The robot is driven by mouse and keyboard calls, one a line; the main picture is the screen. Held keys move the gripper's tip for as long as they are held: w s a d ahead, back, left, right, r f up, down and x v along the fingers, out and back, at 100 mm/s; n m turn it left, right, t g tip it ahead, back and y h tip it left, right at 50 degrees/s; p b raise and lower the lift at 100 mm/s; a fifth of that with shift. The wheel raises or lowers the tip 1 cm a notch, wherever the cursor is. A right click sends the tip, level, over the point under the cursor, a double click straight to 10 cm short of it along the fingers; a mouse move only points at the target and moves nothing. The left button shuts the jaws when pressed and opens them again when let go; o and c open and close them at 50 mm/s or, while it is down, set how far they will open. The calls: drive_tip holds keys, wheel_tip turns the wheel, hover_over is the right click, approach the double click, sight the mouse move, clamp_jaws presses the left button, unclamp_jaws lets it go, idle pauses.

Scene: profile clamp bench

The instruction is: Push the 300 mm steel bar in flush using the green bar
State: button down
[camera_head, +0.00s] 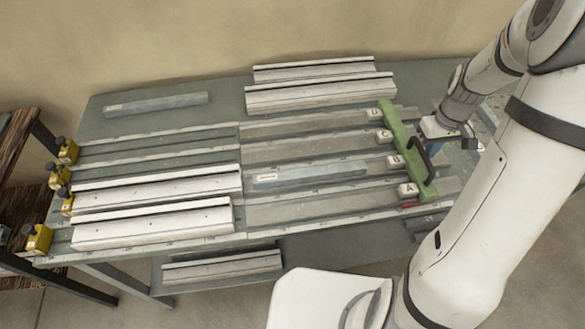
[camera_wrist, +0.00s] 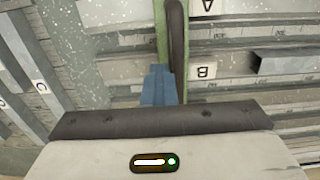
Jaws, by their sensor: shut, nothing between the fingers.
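A grey steel bar (camera_head: 312,173) with a small label lies in lane B, right of a white profile; its end shows in the wrist view (camera_wrist: 288,66). A second grey bar (camera_head: 160,104) lies at the back left. Their label text is too small to read. The green bar (camera_head: 394,122) with a black handle (camera_head: 422,160) lies across the lanes by the letter plates, apart from the lane B bar. My gripper (camera_head: 474,146) is shut and empty, right of the green bar. In the wrist view, its blue fingertips (camera_wrist: 157,86) overlap the green bar (camera_wrist: 163,25) and handle (camera_wrist: 178,45); contact is unclear.
White profiles (camera_head: 155,196) lie in the left front lanes, with yellow stops (camera_head: 38,240) at their left ends. More white profiles (camera_head: 320,93) lie at the back. A red item (camera_head: 410,205) sits by plate A. The lane surface between the steel bar and green bar is clear.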

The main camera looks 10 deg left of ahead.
drive_tip(key=s+a, duration=0.4)
drive_tip(key=a, duration=0.8)
drive_tip(key=s+a, duration=0.4)
drive_tip(key=a, duration=0.8)
drive_tip(key=s+a, duration=0.4)
drive_tip(key=a, duration=0.8)
drive_tip(key=shift+a+b, duration=0.35)
drive_tip(key=shift+b, duration=0.05)
idle(1.3)
drive_tip(key=shift+s+a, duration=0.15)
drive_tip(key=shift+a, duration=0.3)
idle(0.6)
wheel_tip(320, 180, up, 7)
drive_tip(key=d+p, duration=0.1)
drive_tip(key=p, duration=0.4)
drive_tip(key=shift+w+d, duration=0.2)
drive_tip(key=shift+w, duration=0.05)
idle(0.3)
